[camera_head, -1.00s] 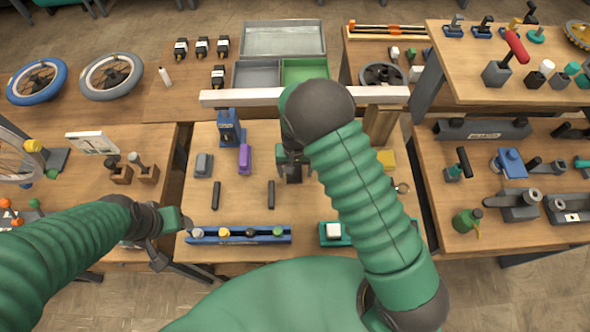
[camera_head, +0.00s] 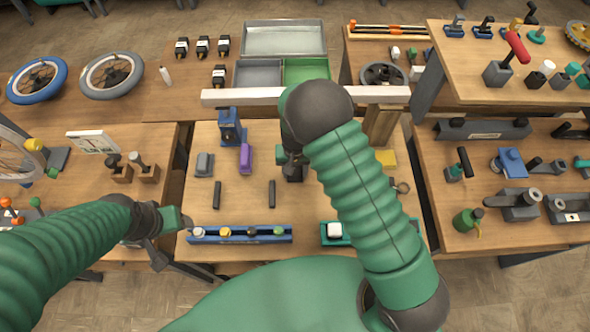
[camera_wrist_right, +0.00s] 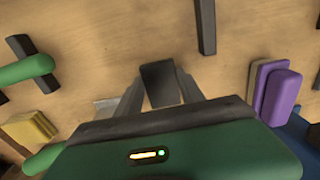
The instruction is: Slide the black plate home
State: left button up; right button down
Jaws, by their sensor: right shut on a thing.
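In the right wrist view, the black plate (camera_wrist_right: 159,80) is a small dark block between the two grey fingers of my right gripper (camera_wrist_right: 162,95), which is shut on it. In the head view, my right gripper (camera_head: 293,163) is low over the middle of the centre table, partly hidden by my own arm. A dark piece (camera_head: 295,174) shows just under it; whether it touches a holder there is hidden. My left gripper (camera_head: 168,238) is at the table's front left corner, away from the plate; its fingers are unclear.
Two black bars (camera_head: 217,195) (camera_head: 272,194) lie in front. A purple block (camera_head: 246,158), a grey block (camera_head: 204,164) and a blue stand (camera_head: 230,128) are to the left. A yellow block (camera_head: 387,159) is right. A pale beam (camera_head: 235,97) crosses behind.

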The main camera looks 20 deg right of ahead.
jog(key=shift+w+d, duration=0.1)
jog(key=shift+w, duration=0.1)
jog(key=shift+w+d, duration=0.25)
jog(key=shift+w, duration=0.45)
jog(key=shift+r, duration=0.1)
jog(key=shift+w+d+r, duration=0.25)
jog(key=shift+w+r, duration=0.05)
jog(key=shift+w, duration=0.2)
dwell(0.3)
jog(key=c, duration=0.6)
grip_release()
jog(key=shift+c, duration=0.2)
jog(key=shift+r, duration=0.1)
notch_tip(320, 180, up, 16)
jog(key=shift+s+a+b, duration=0.35)
jog(key=shift+s+b, duration=0.1)
